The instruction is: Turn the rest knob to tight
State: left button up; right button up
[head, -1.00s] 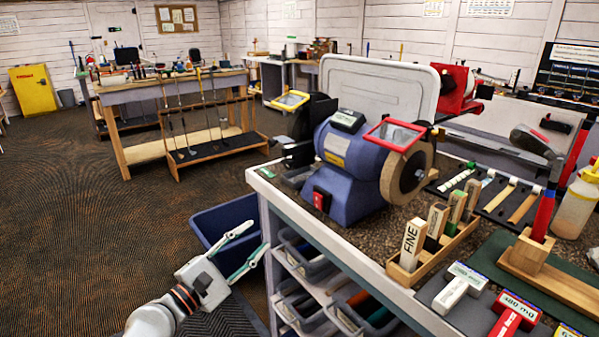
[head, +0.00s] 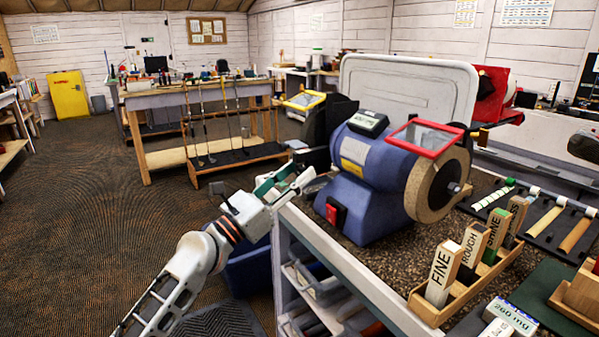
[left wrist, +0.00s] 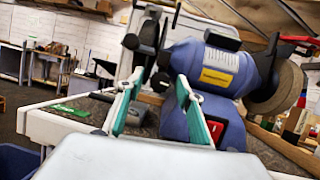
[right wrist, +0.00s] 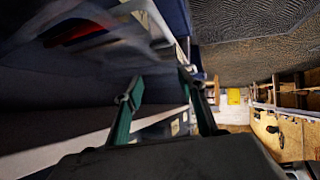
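The blue bench grinder (head: 372,165) stands on the bench. It also shows in the left wrist view (left wrist: 212,65), with a red switch low on its front. A small round black knob (left wrist: 160,82) shows below the black rest parts at the grinder's left wheel. I cannot read any tight mark on it. My left gripper (head: 293,172) is open and empty at the bench's left corner, in front of the left wheel. In the left wrist view its fingers (left wrist: 160,77) frame the knob, with no visible contact. My right gripper (right wrist: 159,78) is open and empty, outside the head view.
The bench edge (head: 335,275) runs just right of my left arm, with shelf bins (head: 315,280) below. A blue bin (head: 248,272) stands on the floor under the arm. A wooden block holder (head: 455,300) sits at the right. Open floor lies left.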

pick_arm(q)
jog(key=shift+w+d+r, duration=0.2)
jog(key=shift+w+d, duration=0.25)
